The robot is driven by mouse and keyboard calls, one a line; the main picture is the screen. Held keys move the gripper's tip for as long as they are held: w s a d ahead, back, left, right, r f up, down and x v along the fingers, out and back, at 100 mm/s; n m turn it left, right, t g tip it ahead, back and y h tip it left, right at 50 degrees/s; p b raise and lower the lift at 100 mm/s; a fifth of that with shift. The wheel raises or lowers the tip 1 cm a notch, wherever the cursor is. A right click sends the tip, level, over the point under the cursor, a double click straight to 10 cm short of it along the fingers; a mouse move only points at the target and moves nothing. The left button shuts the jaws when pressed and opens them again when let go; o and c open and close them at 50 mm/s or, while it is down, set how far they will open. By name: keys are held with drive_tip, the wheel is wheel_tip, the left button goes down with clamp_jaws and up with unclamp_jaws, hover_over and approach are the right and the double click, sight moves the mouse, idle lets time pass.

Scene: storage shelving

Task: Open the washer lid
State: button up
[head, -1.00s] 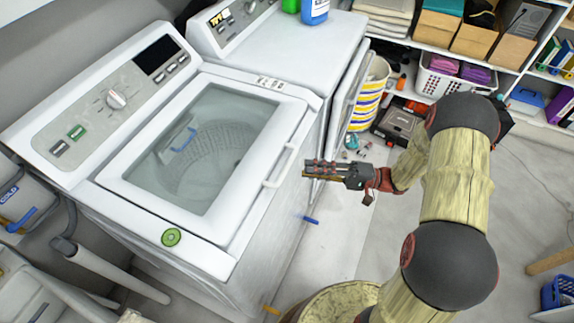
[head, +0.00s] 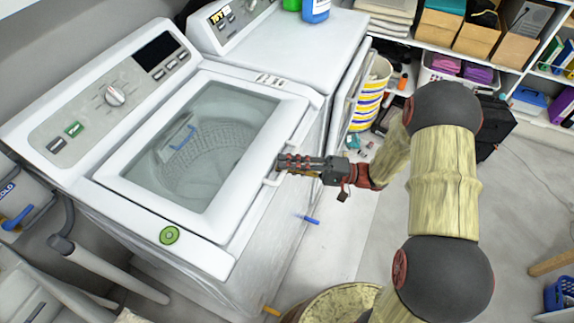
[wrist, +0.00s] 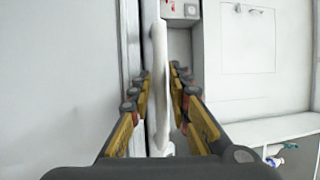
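The washer (head: 200,255) stands at the left in the head view. Its lid (head: 108,178) is down, a white frame around a clear window with the drum seen through it. The white lid handle (head: 270,181) is on the lid's right edge. My gripper (head: 283,162) is at this handle, its fingertips over it. In the wrist view the handle (wrist: 158,85) runs upright between the two fingers of my gripper (wrist: 155,85). The fingers are apart, with a gap visible on both sides of the handle.
A second white machine (head: 290,50) stands behind the washer, its front door (head: 352,88) swung open. A yellow-striped basket (head: 370,95) is beyond that door. Shelves with boxes (head: 480,42) line the back. A green round sticker (head: 169,235) is on the washer's front corner. Floor at right is mostly clear.

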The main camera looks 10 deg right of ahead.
drive_tip(key=shift+c, duration=1.2)
clamp_jaws()
